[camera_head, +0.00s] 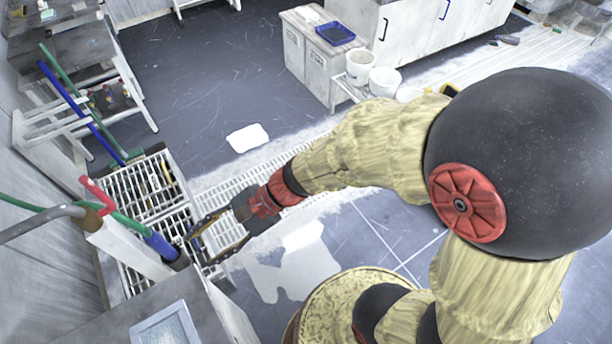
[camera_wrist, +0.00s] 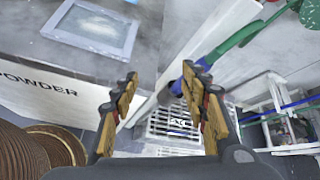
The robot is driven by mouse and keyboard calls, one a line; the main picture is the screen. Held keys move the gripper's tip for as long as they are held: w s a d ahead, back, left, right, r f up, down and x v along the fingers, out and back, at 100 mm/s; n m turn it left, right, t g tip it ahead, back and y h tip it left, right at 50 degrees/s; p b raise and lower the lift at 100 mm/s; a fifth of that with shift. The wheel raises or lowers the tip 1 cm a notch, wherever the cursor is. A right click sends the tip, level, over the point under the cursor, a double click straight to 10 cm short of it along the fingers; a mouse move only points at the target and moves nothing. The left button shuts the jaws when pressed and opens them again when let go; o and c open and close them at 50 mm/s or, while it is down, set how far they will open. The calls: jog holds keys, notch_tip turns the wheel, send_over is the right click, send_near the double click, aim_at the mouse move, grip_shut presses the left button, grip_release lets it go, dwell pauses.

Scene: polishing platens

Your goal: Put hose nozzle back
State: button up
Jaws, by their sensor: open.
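The hose nozzle (camera_head: 158,243) has a blue body with a dark tip, on a green hose (camera_head: 130,222). It lies at the top of a white post beside the slatted rack. In the wrist view the blue nozzle (camera_wrist: 177,87) passes behind my right fingertip, and the green hose (camera_wrist: 243,34) runs to the upper right. My gripper (camera_head: 200,248) is open, its fingers apart just right of the nozzle tip. In the wrist view my gripper (camera_wrist: 160,84) shows no object clamped between its fingers. Whether a finger touches the nozzle I cannot tell.
A red lever (camera_head: 98,194) and grey pipe (camera_head: 38,222) stand close to the nozzle. White slatted racks (camera_head: 150,193) lie below. A bench (camera_wrist: 60,75) marked POWDER is at left in the wrist view. White buckets (camera_head: 384,81) stand farther back. Open floor lies behind.

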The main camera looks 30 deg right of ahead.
jog(key=s+d+r+n+t+h, duration=0.1)
jog(key=d+r+n+h, duration=0.5)
jog(key=d, duration=0.6)
jog(key=s+d+r+n+t+h, duration=0.2)
jog(key=d+r+n+t+h, duration=0.2)
jog(key=d, duration=0.9)
notch_tip(320, 180, up, 4)
jog(key=n+h, duration=0.1)
jog(key=n, duration=0.1)
jog(key=shift+s+f+n+h, duration=0.15)
jog(key=shift+s+n+h, duration=0.05)
jog(key=shift+n+h, duration=0.2)
